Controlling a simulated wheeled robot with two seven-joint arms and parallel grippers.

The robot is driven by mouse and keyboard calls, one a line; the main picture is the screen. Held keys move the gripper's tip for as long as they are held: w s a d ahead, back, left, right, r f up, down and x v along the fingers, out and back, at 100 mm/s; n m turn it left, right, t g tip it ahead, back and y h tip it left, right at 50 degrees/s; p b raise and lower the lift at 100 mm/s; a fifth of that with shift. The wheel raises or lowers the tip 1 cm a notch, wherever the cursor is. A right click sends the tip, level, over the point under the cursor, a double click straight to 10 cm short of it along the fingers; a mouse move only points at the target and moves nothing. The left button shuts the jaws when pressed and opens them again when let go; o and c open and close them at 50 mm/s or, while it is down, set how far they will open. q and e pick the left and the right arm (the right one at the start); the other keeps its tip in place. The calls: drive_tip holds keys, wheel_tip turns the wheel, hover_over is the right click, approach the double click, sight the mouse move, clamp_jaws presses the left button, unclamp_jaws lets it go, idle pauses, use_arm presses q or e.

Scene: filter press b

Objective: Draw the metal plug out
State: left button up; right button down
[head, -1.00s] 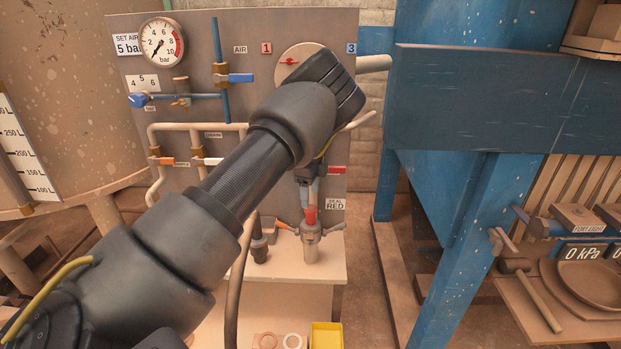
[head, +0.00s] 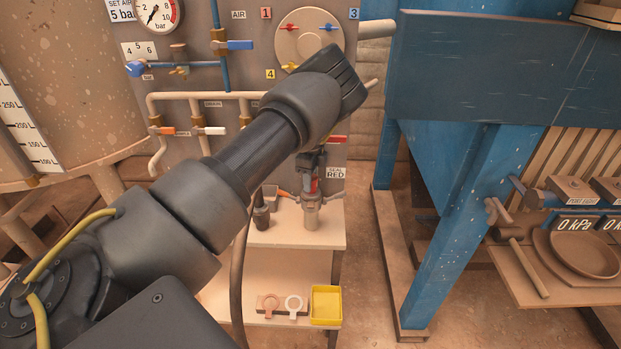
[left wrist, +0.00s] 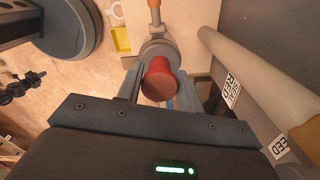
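A grey metal fitting (head: 311,212) with a red cylindrical top (head: 314,186) stands upright at the bench's right. In the left wrist view, the red top (left wrist: 158,82) sits above the grey metal (left wrist: 158,50). Which part is the metal plug is not clear. My left gripper (head: 312,188) points down over it, one finger on each side of the red top. The fingers (left wrist: 160,92) are very near its sides; whether they press on it I cannot tell. My left forearm crosses in front of the panel. My right gripper is not in view.
A panel (head: 180,105) with valves and pipes stands behind the bench (head: 285,237). A dark fitting (head: 261,212) and hose are left of the metal fitting. A yellow tray (head: 326,305) and two rings lie on the lower shelf. A blue frame (head: 450,240) stands to the right.

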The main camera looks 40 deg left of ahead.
use_arm(q)
drive_tip(key=c, duration=0.6)
drive_tip(key=shift+r+p, duration=0.8)
drive_tip(key=shift+r, duration=0.4)
drive_tip(key=shift+r+p, duration=1.45)
drive_tip(key=shift+r, duration=0.65)
drive_tip(key=shift+r, duration=0.1)
drive_tip(key=shift+r+p, duration=0.35)
drive_tip(key=shift+r, duration=0.05)
